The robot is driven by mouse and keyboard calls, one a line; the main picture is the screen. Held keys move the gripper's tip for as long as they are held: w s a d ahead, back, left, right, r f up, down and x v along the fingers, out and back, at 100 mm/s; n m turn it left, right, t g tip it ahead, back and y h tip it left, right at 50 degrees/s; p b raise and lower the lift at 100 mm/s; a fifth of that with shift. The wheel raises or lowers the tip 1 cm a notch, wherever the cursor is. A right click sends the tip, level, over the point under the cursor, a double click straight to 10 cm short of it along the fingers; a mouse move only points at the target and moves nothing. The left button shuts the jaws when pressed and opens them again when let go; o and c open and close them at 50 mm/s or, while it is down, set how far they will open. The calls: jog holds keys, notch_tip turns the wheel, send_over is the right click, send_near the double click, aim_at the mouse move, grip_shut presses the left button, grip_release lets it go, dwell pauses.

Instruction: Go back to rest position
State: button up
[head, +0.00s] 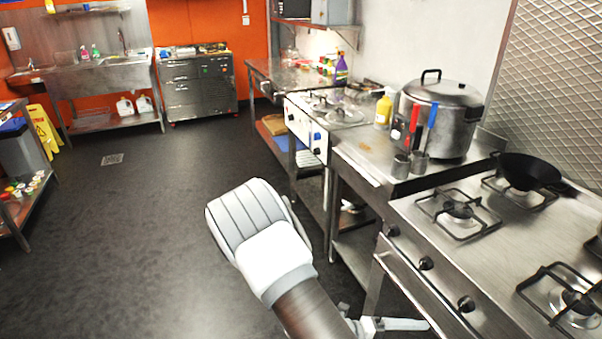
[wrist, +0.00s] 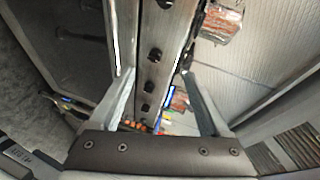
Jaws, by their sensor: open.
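My gripper (wrist: 160,78) is open in the wrist view, with its two grey fingers spread apart and nothing between them. Beyond the fingers is a metal stove front with a row of dark knobs, seen at a steep tilt. In the head view my white and grey arm rises from the bottom centre, beside the cooking counter. A pale grey piece that looks like part of my gripper shows at the bottom edge, mostly hidden by the arm and the frame edge.
The stove (head: 440,262) with a black wok (head: 530,171) stands at right. A yellow bottle (head: 383,111) stands beside the pot. Dark floor (head: 130,230) is clear at left.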

jog(key=s+a+r+n+t+y, duration=0.1)
jog(key=s+a+r+n+y, duration=0.2)
jog(key=r+n, duration=0.7)
jog(key=s+a+r+n+t+y, duration=0.2)
jog(key=s+a+r+n+y, duration=0.1)
jog(key=r+n+y, duration=0.4)
jog(key=s+a+r+n+t+y, duration=0.1)
jog(key=s+a+r+n+y, duration=0.2)
jog(key=r+n, duration=1)
jog(key=n+y, duration=0.2)
jog(key=n, duration=0.1)
jog(key=shift+s+a+t, duration=0.2)
jog(key=shift+a+t, duration=0.1)
jog(key=c, duration=0.5)
jog(key=shift+d, duration=0.15)
